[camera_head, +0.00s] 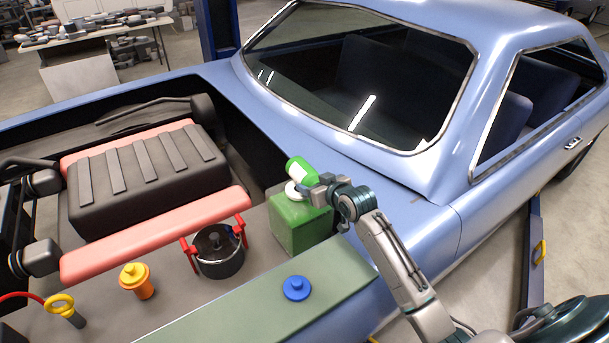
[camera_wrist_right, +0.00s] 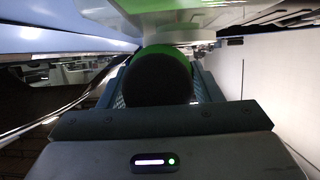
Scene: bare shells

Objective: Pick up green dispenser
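The green dispenser (camera_head: 301,171) is a small green and white cylinder, tilted, just above a white round cap (camera_head: 293,189) on a green box-shaped tank (camera_head: 300,222). My right gripper (camera_head: 318,183) reaches it from the right, its fingers closed around the dispenser's near end. In the right wrist view the dispenser's rounded end (camera_wrist_right: 166,78), green on top and dark in shadow, fills the space between the fingers. Whether the dispenser touches the white cap is unclear. My left gripper is not in view.
The tank stands in the open bay of a blue car (camera_head: 420,180). A dark pot (camera_head: 218,255), an orange-yellow capped bottle (camera_head: 136,280), a yellow ring handle (camera_head: 60,304) and a blue cap (camera_head: 296,288) are nearby. A cluttered table (camera_head: 95,32) stands behind.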

